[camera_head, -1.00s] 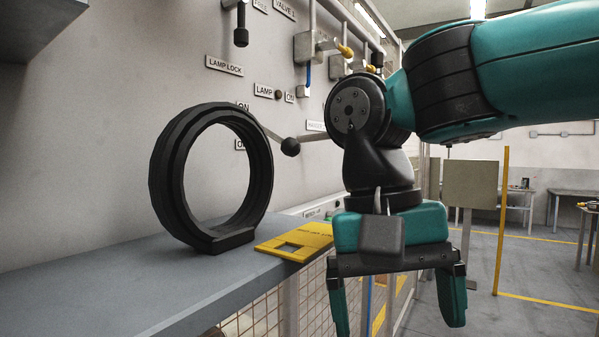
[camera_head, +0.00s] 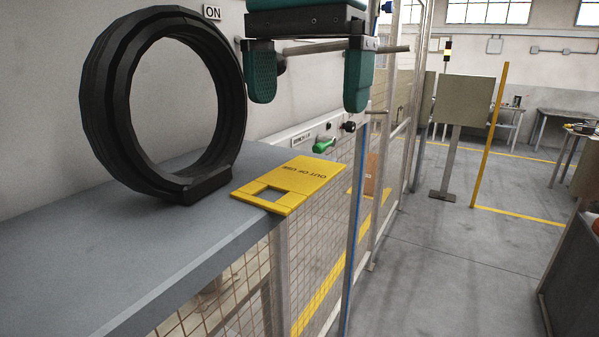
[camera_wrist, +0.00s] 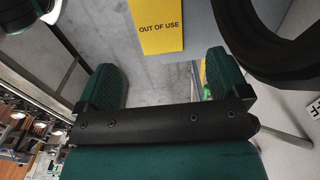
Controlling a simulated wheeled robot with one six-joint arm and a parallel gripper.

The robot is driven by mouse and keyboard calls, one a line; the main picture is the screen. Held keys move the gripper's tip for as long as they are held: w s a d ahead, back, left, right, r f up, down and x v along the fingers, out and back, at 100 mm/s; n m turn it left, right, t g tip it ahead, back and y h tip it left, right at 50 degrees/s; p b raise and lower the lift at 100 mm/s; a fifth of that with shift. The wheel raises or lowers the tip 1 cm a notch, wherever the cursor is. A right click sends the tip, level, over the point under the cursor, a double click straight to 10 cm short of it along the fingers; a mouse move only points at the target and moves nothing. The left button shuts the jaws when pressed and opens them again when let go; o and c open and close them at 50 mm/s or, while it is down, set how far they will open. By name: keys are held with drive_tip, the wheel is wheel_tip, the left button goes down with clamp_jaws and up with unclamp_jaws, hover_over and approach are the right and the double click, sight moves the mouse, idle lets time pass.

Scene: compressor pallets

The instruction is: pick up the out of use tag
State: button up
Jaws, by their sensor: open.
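The out of use tag (camera_head: 291,183) is a flat yellow plate with black lettering and a square hole. It lies on the grey shelf (camera_head: 205,232) at its right end, with part of it over the edge. In the wrist view the tag (camera_wrist: 158,22) shows at the top, beyond the fingers. My gripper (camera_head: 311,90) is open and empty, with two teal fingers pointing down, above and behind the tag and apart from it. In the wrist view the gripper (camera_wrist: 163,85) has its fingers spread wide.
A large black ring (camera_head: 103,110) stands on the shelf just left of the tag. A wire mesh fence (camera_head: 232,295) runs below the shelf edge. A green-handled lever (camera_head: 324,146) is behind the tag. Open floor (camera_head: 440,260) lies to the right.

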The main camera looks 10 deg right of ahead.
sight(307, 170)
drive_tip(key=shift+d+f+p, duration=0.2)
drive_tip(key=shift+f+p, duration=0.15)
drive_tip(key=shift+f, duration=3)
drive_tip(key=c, duration=1)
